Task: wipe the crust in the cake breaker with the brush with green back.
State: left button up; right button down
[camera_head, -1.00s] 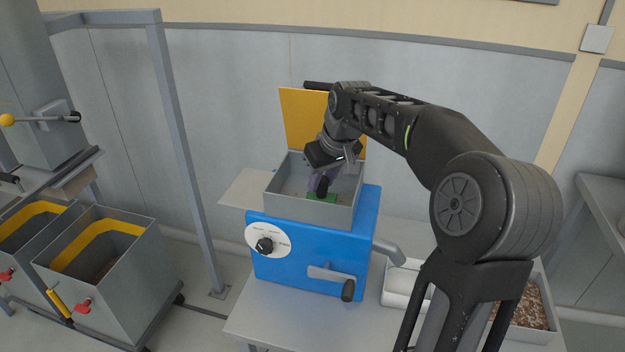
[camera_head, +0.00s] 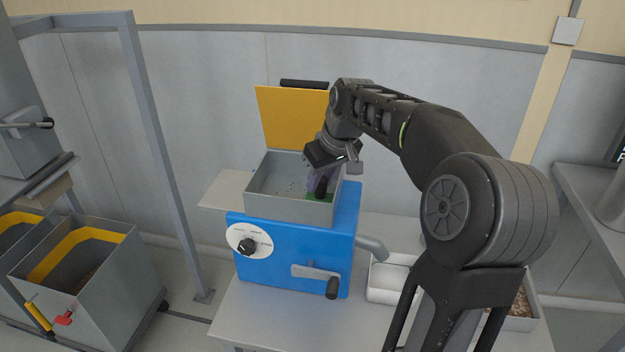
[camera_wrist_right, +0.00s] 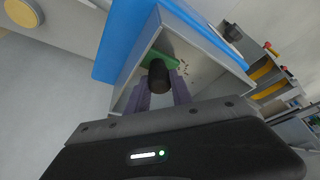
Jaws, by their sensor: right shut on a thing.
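The cake breaker (camera_head: 290,250) is a blue machine with an open grey hopper (camera_head: 270,209) on top. Its yellow lid (camera_head: 290,118) stands raised at the back. My right gripper (camera_head: 317,182) reaches down into the hopper near its right wall, shut on the brush. The brush has a green back (camera_head: 312,197) and a black handle (camera_head: 321,188); its bristles are hidden. In the right wrist view the green back (camera_wrist_right: 150,57) lies low in the hopper. Brown specks of crust (camera_wrist_right: 186,70) are on the hopper floor beside it. My left gripper is not in view.
A crank (camera_head: 331,287) and a dial (camera_head: 247,246) are on the machine's front. A white tray (camera_head: 385,281) stands under the spout (camera_head: 371,247) at right. Grey bins with yellow rims (camera_head: 75,250) and a metal frame post (camera_head: 158,150) are at left.

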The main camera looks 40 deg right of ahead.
jog(key=shift+d, duration=0.1)
jog(key=shift+w+d+r+p, duration=0.1)
jog(key=shift+w+d+p, duration=0.3)
jog(key=shift+p, duration=0.1)
jog(key=shift+d, duration=0.2)
jog(key=shift+w, duration=0.1)
jog(key=shift+w+a+p, duration=0.4)
jog(key=shift+w+a, duration=0.6)
jog(key=shift+w, duration=0.3)
jog(key=shift+w+a+f, duration=0.2)
jog(key=shift+w+a, duration=0.05)
jog(key=shift+w, duration=0.05)
